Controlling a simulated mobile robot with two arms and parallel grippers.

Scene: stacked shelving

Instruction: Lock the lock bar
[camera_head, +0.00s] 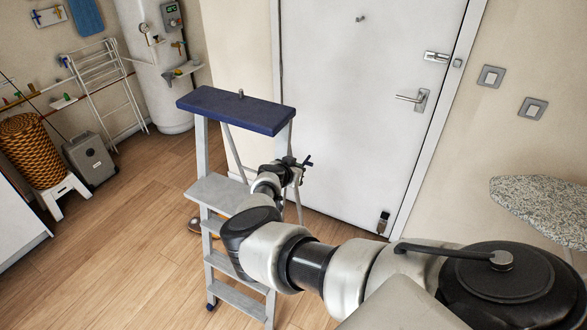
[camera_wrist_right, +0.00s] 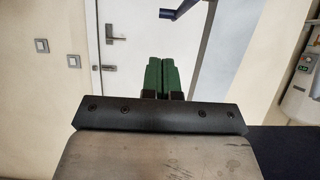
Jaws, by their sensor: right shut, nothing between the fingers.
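A small silver lock bar fitting (camera_head: 437,57) is on the white door near its right edge, above the lever handle (camera_head: 415,99), with a small catch (camera_head: 457,62) on the frame beside it. It also shows in the right wrist view (camera_wrist_right: 108,68), where the scene looks upside down. Whether it is latched is too small to tell. My right gripper (camera_head: 301,163) is in front of the lower door, beside the stepladder and well away from the lock bar. Its green fingers (camera_wrist_right: 161,75) are together and empty. My left gripper is not in view.
A stepladder with a dark blue top (camera_head: 238,109) stands in front of the door, close to my right arm. Two wall switches (camera_head: 491,76) are right of the door. A speckled board (camera_head: 545,205) juts in at the right. Wooden floor (camera_head: 130,235) lies open left of the ladder.

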